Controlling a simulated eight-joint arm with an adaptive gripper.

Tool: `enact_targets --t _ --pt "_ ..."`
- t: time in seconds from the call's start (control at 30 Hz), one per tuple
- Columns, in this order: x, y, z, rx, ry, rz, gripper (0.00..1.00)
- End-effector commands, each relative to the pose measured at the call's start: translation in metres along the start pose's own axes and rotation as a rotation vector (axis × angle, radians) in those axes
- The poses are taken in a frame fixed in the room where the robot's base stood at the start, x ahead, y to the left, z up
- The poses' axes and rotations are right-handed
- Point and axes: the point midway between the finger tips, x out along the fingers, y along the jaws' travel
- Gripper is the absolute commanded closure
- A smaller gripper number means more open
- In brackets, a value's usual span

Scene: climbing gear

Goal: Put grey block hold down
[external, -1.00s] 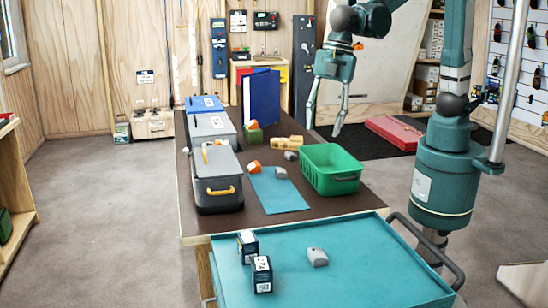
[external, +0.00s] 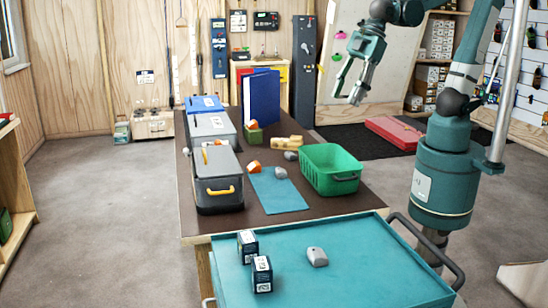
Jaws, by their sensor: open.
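A grey block hold (external: 317,257) lies on the teal tray top (external: 370,265) of the cart in the foreground, right of two dark boxes. Two more small grey holds are on the brown table: one (external: 280,172) at the far end of the blue mat (external: 278,200), another (external: 290,155) beyond it near the green crate. Which of them the task means I cannot tell. My gripper (external: 357,96) is open and empty, high in the air beyond the green crate (external: 330,183), away from all the holds.
On the table are an orange hold (external: 254,167), a tan hold (external: 286,142), a blue binder (external: 262,98), and grey bins (external: 218,195) along the left edge. Two dark boxes (external: 262,275) stand on the cart. The tray's right half is clear.

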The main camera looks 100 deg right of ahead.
Motion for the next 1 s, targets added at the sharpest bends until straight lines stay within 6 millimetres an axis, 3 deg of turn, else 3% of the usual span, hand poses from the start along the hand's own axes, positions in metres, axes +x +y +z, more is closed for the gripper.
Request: enact_targets --t 0.3,0.7,1.0 --pt "-0.018 0.011 0.054 0.159 0.061 0.043 0.59" --pt "-0.027 0.018 0.118 0.351 0.142 0.090 0.59" --pt "-0.028 0.019 0.140 0.423 0.175 0.106 0.59"
